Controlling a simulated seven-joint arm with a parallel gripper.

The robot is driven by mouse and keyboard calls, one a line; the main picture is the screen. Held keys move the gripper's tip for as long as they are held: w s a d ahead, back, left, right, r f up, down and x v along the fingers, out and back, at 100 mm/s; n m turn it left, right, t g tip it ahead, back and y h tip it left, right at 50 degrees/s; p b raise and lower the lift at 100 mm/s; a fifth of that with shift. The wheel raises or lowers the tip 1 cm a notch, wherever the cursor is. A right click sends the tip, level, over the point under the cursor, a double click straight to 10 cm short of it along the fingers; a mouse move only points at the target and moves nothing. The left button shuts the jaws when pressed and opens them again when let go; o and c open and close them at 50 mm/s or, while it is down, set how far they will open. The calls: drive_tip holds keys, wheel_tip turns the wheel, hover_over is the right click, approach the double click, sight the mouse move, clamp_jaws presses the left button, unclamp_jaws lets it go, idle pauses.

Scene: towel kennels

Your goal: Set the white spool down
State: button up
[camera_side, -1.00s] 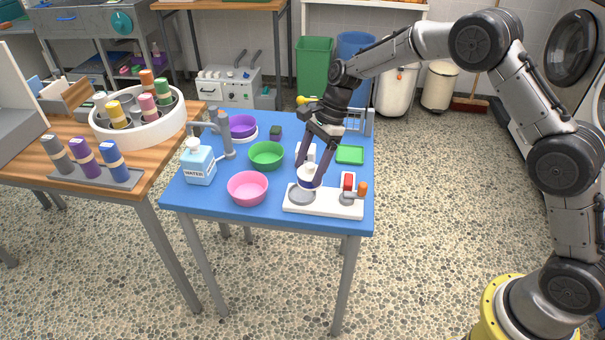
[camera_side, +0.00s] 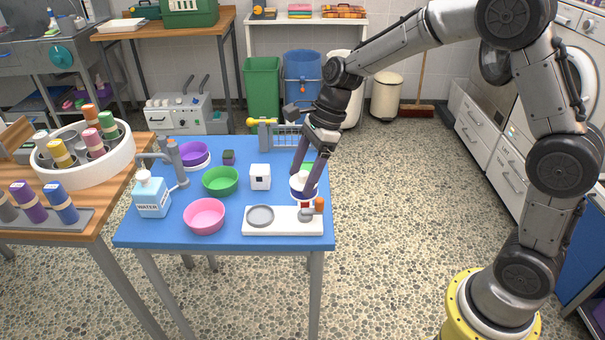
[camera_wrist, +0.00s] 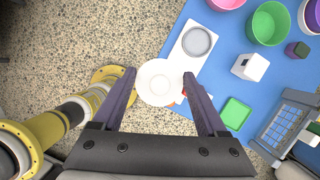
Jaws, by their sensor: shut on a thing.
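My gripper (camera_side: 304,181) points down at the front right of the blue table (camera_side: 160,232). It is shut on the white spool (camera_side: 301,186), which it holds over or just behind the right end of a white board (camera_side: 284,226). The wrist view shows the spool's round pale face (camera_wrist: 158,82) between the two fingers. The board has a grey round disc (camera_side: 260,216) on its left, clear of the gripper. An orange-topped piece (camera_side: 319,205) and a red piece stand at its right end, partly hidden by the spool. I cannot tell whether the spool touches anything.
A white cube (camera_side: 260,177), green bowl (camera_side: 220,181), pink bowl (camera_side: 204,216) and purple bowl (camera_side: 193,153) stand left of the gripper. A water bottle (camera_side: 152,196) is at the table's left. A green square (camera_wrist: 235,113) and a wire rack (camera_wrist: 284,122) lie behind.

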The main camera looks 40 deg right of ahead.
drive_tip(key=w+d+f+m+t+h, duration=0.1)
drive_tip(key=w+d+m, duration=0.1)
drive_tip(key=d+m, duration=0.45)
drive_tip(key=w+d+f+m+t+h, duration=0.1)
drive_tip(key=w+d+m+t, duration=0.15)
drive_tip(key=d, duration=0.65)
drive_tip(key=shift+g, duration=0.45)
drive_tip(key=w+d+f, duration=0.1)
drive_tip(key=w+f, duration=0.2)
drive_tip(key=w, duration=0.1)
drive_tip(key=w+d+f, duration=0.1)
drive_tip(key=w+f, duration=0.2)
drive_tip(key=w, duration=0.1)
drive_tip(key=w+d+f, duration=0.1)
drive_tip(key=w+f, duration=0.2)
drive_tip(key=w, duration=0.2)
drive_tip(key=shift+w+f, duration=0.1)
drive_tip(key=shift+f, duration=0.1)
drive_tip(key=shift+w+f, duration=0.1)
drive_tip(key=shift+f, duration=1.55)
drive_tip(key=shift+f, duration=0.15)
drive_tip(key=o, duration=1.3)
drive_tip(key=shift+c, duration=0.2)
